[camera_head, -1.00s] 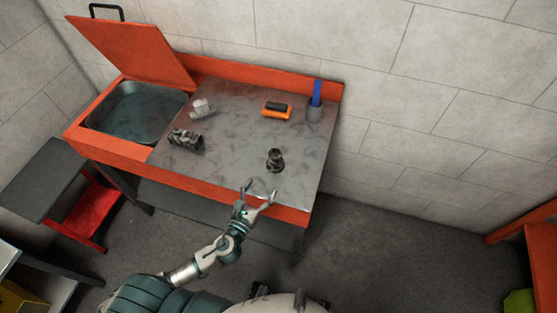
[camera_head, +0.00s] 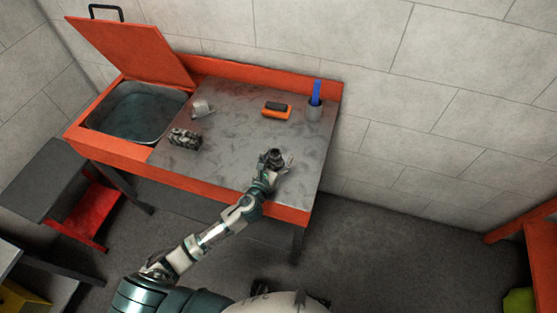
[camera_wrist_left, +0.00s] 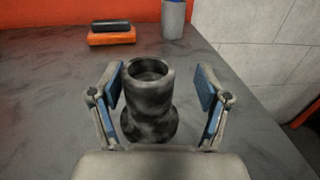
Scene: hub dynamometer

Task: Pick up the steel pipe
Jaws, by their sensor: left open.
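The steel pipe (camera_wrist_left: 150,98) is a dark, mottled, upright hollow piece with a wider foot. It stands on the metal tabletop and also shows in the head view (camera_head: 274,155), near the table's front right. My left gripper (camera_wrist_left: 158,88) is open, with one finger on each side of the pipe. Gaps show between the pipe and both blue finger pads. In the head view my left gripper (camera_head: 277,164) is at the pipe and partly hides its lower part. My right gripper is not in view.
On the tabletop (camera_head: 225,150) are a dark mottled block (camera_head: 185,138), a whitish cup-like piece (camera_head: 202,108), an orange and black brush-like item (camera_head: 277,110) and a grey cup with a blue item (camera_head: 314,108). A basin (camera_head: 135,110) with a raised red lid (camera_head: 135,50) is at left.

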